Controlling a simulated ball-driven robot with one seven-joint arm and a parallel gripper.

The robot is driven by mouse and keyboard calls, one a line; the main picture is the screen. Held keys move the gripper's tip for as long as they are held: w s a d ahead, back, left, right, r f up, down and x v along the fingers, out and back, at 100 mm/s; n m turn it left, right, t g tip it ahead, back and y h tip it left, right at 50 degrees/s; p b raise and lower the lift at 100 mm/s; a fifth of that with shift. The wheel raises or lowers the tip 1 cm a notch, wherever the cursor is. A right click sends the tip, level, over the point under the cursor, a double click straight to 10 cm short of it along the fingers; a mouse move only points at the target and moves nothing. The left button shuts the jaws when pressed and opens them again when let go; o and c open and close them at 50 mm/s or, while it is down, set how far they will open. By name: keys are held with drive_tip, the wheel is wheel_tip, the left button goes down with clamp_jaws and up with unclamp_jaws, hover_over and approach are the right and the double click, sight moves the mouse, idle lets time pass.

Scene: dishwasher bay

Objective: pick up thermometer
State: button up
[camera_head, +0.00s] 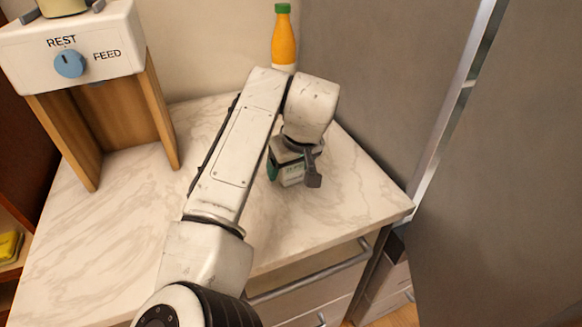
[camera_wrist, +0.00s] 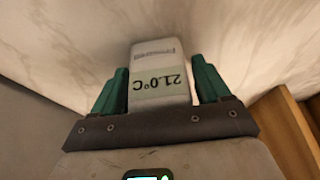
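In the head view my gripper (camera_head: 283,170) points down, mostly hidden by my wrist. Whether the thermometer rests on the counter or is lifted is not clear.
The marble counter (camera_head: 120,235) is largely clear. A REST/FEED dispenser (camera_head: 85,50) on wooden legs stands at the back left. An orange bottle with a green cap (camera_head: 284,38) stands behind my arm. A tall grey panel (camera_head: 385,85) borders the right; a drawer handle (camera_head: 310,272) juts out in front.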

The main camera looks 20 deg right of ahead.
drive_tip(key=c, duration=0.9)
drive_tip(key=shift+r, duration=0.1)
